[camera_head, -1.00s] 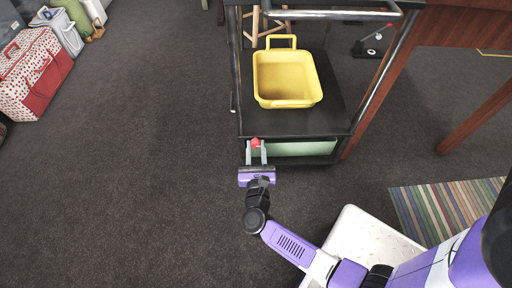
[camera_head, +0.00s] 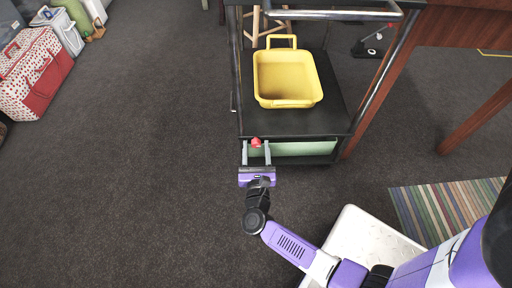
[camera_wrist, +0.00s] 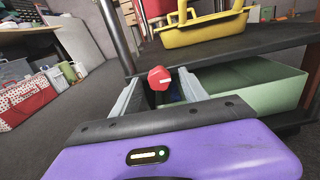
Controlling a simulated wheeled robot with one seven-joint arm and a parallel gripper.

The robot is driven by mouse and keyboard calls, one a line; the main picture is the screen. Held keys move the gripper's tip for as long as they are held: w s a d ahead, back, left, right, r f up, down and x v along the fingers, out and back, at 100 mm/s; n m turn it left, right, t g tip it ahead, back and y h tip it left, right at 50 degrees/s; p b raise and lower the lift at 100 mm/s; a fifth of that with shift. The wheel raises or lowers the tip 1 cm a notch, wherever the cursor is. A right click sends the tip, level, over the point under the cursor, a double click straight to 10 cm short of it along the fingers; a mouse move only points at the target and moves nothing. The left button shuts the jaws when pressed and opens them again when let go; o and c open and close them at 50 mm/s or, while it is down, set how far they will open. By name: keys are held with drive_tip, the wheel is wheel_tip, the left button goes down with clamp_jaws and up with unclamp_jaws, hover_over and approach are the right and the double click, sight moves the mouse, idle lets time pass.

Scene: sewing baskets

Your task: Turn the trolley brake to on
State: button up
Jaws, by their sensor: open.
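The trolley (camera_head: 300,122) is a dark frame with shelves and metal posts. A red knob (camera_head: 256,142), likely the trolley brake, sits at the front left of its lower part. In the wrist view the red knob (camera_wrist: 160,77) shows a small white mark on its face. My gripper (camera_head: 256,147) is open, its two grey fingers on either side of the knob. In the wrist view the fingers of my gripper (camera_wrist: 157,80) reach forward with the knob between them and gaps beside it. I cannot tell whether either finger touches it.
A yellow basket (camera_head: 287,102) stands on the trolley shelf. A pale green bin (camera_head: 300,148) sits below the shelf, right of the knob. Table legs stand at right, with a striped rug (camera_head: 440,208) on the floor. The carpet at left is clear up to the dotted red bag (camera_head: 30,75).

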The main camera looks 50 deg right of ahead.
drive_tip(key=p+v, duration=0.2)
drive_tip(key=v, duration=0.5)
drive_tip(key=shift+s+a, duration=0.2)
drive_tip(key=shift+a, duration=0.1)
drive_tip(key=w+a+r+n+t+y, duration=0.35)
drive_tip(key=r+n, duration=0.25)
drive_tip(key=n, duration=0.6)
drive_tip(key=s+a+r+n+t+y, duration=0.35)
drive_tip(key=a+r+n, duration=0.25)
drive_tip(key=n, duration=0.6)
drive_tip(key=s+a+r+n+g+y+p, duration=0.15)
drive_tip(key=s+r+n+y, duration=0.35)
drive_tip(key=s+n, duration=0.55)
drive_tip(key=s+a+r+n+g+y, duration=0.2)
drive_tip(key=s+r+n, duration=0.4)
drive_tip(key=s+n, duration=0.45)
wheel_tip(320, 180, up, 38)
drive_tip(key=w+n+p, duration=0.1)
drive_tip(key=p, duration=3.7)
drive_tip(key=shift+w+n, duration=0.2)
drive_tip(key=shift+n, duration=0.1)
drive_tip(key=shift+d+r, duration=0.1)
drive_tip(key=shift+r, duration=0.05)
